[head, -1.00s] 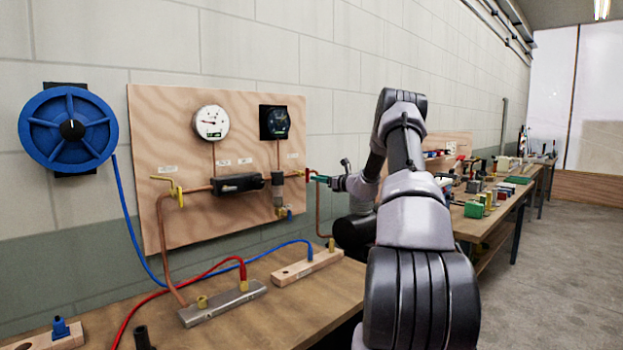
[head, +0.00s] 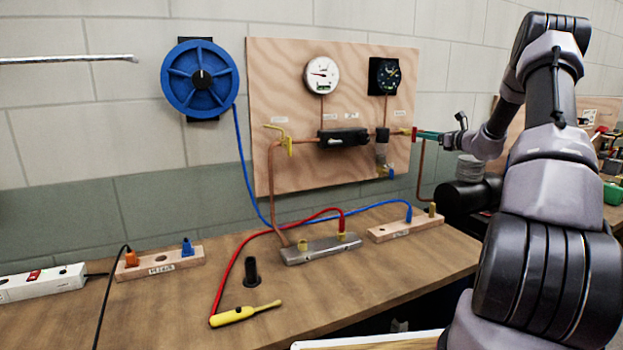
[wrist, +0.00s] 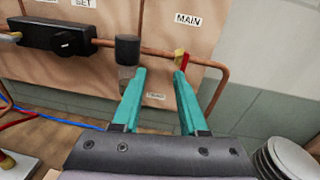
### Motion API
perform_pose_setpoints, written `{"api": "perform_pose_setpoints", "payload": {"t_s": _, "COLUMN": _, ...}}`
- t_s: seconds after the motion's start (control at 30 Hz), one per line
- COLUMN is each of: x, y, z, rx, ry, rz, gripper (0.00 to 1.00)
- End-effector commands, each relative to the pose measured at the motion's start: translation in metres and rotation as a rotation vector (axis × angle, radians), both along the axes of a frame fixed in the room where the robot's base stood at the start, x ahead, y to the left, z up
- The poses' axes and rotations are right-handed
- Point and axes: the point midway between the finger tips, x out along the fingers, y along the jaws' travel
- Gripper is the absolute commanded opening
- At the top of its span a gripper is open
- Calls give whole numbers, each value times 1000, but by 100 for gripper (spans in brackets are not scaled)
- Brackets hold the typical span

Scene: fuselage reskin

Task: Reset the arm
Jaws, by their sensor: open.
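My gripper (wrist: 162,82) has two green fingers, held apart with nothing between them in the wrist view. In the head view my gripper (head: 424,135) is at the right end of the copper pipe on the wooden panel (head: 262,110). A red and yellow valve handle (wrist: 182,60) is close to the tip of the right finger in the wrist view, outside the gap; I cannot tell whether they touch. My arm (head: 555,150) reaches in from the right side of the head view.
The panel carries a white gauge (head: 322,76), a dark gauge (head: 384,76) and a yellow valve handle (head: 280,137). A blue wheel (head: 200,78) hangs at its left. The bench (head: 400,275) below holds a metal block (head: 322,249), hoses and a yellow probe (head: 245,313).

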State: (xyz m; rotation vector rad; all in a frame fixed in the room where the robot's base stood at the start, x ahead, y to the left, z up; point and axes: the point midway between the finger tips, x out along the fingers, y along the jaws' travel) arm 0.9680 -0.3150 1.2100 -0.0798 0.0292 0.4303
Motion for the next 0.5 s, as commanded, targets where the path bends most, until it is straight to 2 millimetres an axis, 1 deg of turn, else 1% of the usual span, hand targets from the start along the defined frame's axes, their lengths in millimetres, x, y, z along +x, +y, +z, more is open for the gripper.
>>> {"api": "perform_pose_setpoints", "payload": {"t_s": 0.03, "x": -7, "y": 27, "z": 20, "rx": -65, "ry": -5, "rz": 54, "gripper": 42}}
{"api": "perform_pose_setpoints", "payload": {"t_s": 0.07, "x": -13, "y": 44, "z": 30, "rx": -110, "ry": -4, "rz": 91, "gripper": 42}}
{"api": "perform_pose_setpoints", "payload": {"t_s": 0.1, "x": -23, "y": 68, "z": 43, "rx": -178, "ry": -5, "rz": 144, "gripper": 42}}
{"api": "perform_pose_setpoints", "payload": {"t_s": 0.13, "x": -32, "y": 85, "z": 52, "rx": -230, "ry": -4, "rz": 185, "gripper": 42}}
{"api": "perform_pose_setpoints", "payload": {"t_s": 0.17, "x": -42, "y": 103, "z": 61, "rx": -283, "ry": -6, "rz": 225, "gripper": 42}}
{"api": "perform_pose_setpoints", "payload": {"t_s": 0.2, "x": -56, "y": 124, "z": 71, "rx": -358, "ry": -8, "rz": 277, "gripper": 42}}
{"api": "perform_pose_setpoints", "payload": {"t_s": 0.27, "x": -79, "y": 154, "z": 85, "rx": -465, "ry": -13, "rz": 353, "gripper": 42}}
{"api": "perform_pose_setpoints", "payload": {"t_s": 0.3, "x": -96, "y": 172, "z": 94, "rx": -536, "ry": -18, "rz": 400, "gripper": 42}}
{"api": "perform_pose_setpoints", "payload": {"t_s": 0.37, "x": -123, "y": 197, "z": 104, "rx": -645, "ry": -29, "rz": 470, "gripper": 42}}
{"api": "perform_pose_setpoints", "payload": {"t_s": 0.4, "x": -141, "y": 212, "z": 110, "rx": -718, "ry": -38, "rz": 515, "gripper": 42}}
{"api": "perform_pose_setpoints", "payload": {"t_s": 0.47, "x": -170, "y": 231, "z": 118, "rx": -824, "ry": -51, "rz": 580, "gripper": 42}}
{"api": "perform_pose_setpoints", "payload": {"t_s": 0.5, "x": -190, "y": 243, "z": 122, "rx": -897, "ry": -62, "rz": 622, "gripper": 42}}
